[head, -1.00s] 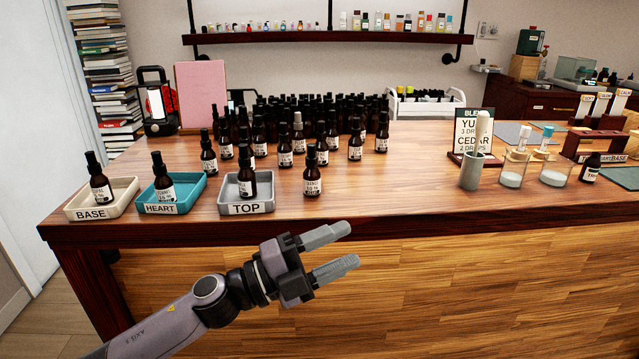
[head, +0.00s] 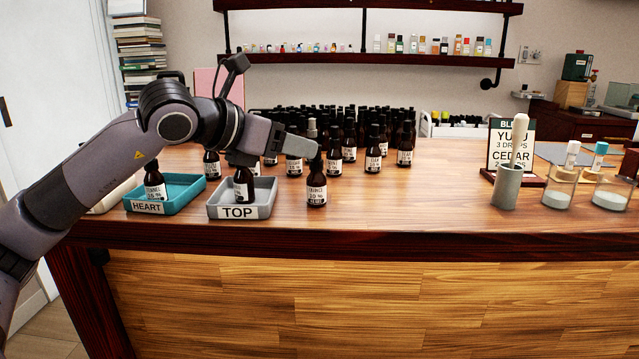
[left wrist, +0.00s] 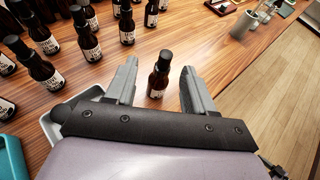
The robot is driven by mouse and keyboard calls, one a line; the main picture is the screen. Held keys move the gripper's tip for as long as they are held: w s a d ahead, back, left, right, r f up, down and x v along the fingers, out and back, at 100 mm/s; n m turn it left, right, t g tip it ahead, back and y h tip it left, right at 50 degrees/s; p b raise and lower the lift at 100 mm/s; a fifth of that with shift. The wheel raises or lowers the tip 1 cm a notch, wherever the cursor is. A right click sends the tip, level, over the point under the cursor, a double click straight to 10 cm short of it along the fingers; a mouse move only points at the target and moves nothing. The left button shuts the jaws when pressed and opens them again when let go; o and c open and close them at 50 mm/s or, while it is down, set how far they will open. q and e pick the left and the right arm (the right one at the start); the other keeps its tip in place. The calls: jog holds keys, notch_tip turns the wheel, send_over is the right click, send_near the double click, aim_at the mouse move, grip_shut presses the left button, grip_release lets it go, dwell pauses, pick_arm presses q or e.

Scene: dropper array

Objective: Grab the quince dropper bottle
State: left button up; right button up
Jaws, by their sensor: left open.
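A dark dropper bottle (head: 316,188) with a black cap and white label stands alone near the table's front edge, right of the TOP tray. Its label appears to read quince, but the print is small. In the left wrist view this bottle (left wrist: 158,78) shows between the fingers, apart from both. My right gripper is not in view.
The grey TOP tray (head: 262,212) and teal HEART tray (head: 190,204) each hold a bottle. Many dark bottles (head: 375,150) crowd behind. A grey mortar with a pestle (head: 507,185) stands right, by a sign (head: 497,150). The table between is clear.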

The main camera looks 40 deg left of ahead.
aim_at(316, 171)
pick_arm(q)
jog(key=x, duration=0.4)
jog(key=p+x, duration=0.1)
jog(key=x, duration=0.1)
jog(key=shift+s+d+f, duration=0.15)
jog(key=shift+d+f, duration=0.15)
jog(key=shift+f, duration=0.05)
jog(key=shift+c, duration=0.3)
grip_shut()
